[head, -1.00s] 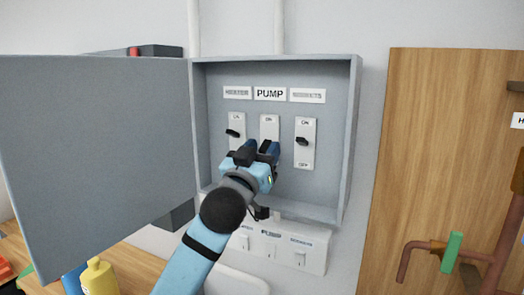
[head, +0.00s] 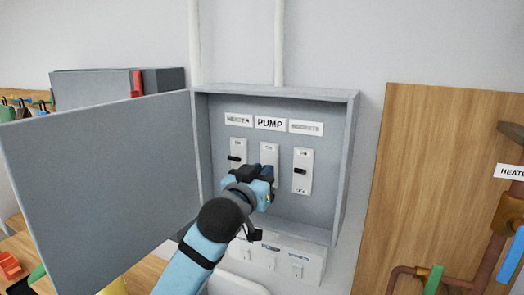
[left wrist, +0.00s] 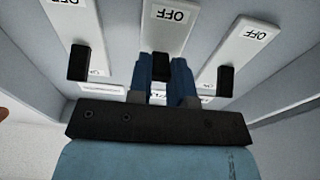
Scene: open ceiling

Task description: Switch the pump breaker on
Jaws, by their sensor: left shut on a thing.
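The open grey breaker box (head: 350,150) on the wall holds three white switch plates. The pump breaker (head: 268,151) is the middle one, under the PUMP label (head: 269,124). My left gripper (head: 262,172) is in front of it, hiding its lower part in the head view. In the left wrist view the blue fingers (left wrist: 163,78) are shut around the dark pump lever, which shows only partly between them. The OFF mark (left wrist: 167,15) shows on that plate beyond the fingers. My right gripper is not in view.
The heater breaker (head: 237,150) and sockets breaker (head: 303,160) stand close on either side, with black levers sticking out. The box door (head: 100,185) hangs open to the left. Below is a white switch strip (head: 310,268); pipes and a wooden board (head: 420,170) are right.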

